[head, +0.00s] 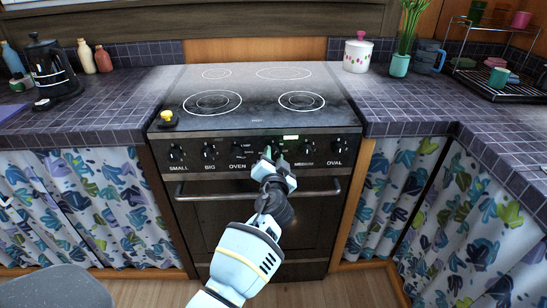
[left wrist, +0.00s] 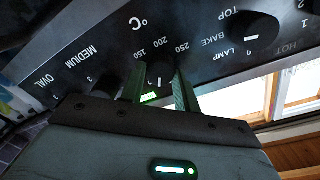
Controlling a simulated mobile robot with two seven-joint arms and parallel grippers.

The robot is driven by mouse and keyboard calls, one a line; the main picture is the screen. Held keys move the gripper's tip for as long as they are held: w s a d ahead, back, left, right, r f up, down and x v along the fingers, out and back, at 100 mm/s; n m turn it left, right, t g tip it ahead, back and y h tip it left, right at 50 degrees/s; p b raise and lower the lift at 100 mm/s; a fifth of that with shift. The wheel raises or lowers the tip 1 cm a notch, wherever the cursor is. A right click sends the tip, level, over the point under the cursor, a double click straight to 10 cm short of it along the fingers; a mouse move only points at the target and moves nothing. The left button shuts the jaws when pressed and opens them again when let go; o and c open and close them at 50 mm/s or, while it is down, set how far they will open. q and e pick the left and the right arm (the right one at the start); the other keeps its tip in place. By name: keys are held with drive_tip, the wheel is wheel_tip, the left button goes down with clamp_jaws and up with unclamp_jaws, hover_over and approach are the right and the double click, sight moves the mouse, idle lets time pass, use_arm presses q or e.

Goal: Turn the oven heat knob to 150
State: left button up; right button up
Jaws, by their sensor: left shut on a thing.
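The oven heat knob (left wrist: 159,74) is a dark round knob on the stove's front panel. In the left wrist view the numbers 150, 200 and 250 and a °C sign stand around it. A short white mark shows on the knob; which number it points to I cannot tell. My left gripper (head: 272,156) reaches the panel from the front, and in the left wrist view its two fingers (left wrist: 161,82) are shut on the knob, one on each side. In the head view the gripper hides the knob. My right gripper is not in view.
Other knobs flank it: the oven mode knob (head: 238,151) on the left and the medium knob (head: 308,148) on the right. The oven door handle (head: 203,196) runs below the panel. The cooktop is otherwise clear.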

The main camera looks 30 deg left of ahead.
use_arm(q)
drive_tip(key=m, duration=0.3)
drive_tip(key=shift+m+p, duration=0.4)
drive_tip(key=m+p, duration=0.1)
drive_tip(key=m, duration=0.2)
drive_tip(key=shift+g, duration=0.3)
drive_tip(key=m+p, duration=0.1)
drive_tip(key=m, duration=0.3)
drive_tip(key=shift+d, duration=0.1)
drive_tip(key=m+p, duration=0.1)
drive_tip(key=m, duration=0.1)
drive_tip(key=shift+m+y, duration=0.3)
drive_tip(key=m+p, duration=0.2)
drive_tip(key=m, duration=0.5)
drive_tip(key=m+p, duration=0.1)
drive_tip(key=m, duration=0.1)
drive_tip(key=shift+f+m+y, duration=0.2)
drive_tip(key=shift+m+y, duration=0.1)
drive_tip(key=shift+f, duration=0.1)
drive_tip(key=o, duration=1)
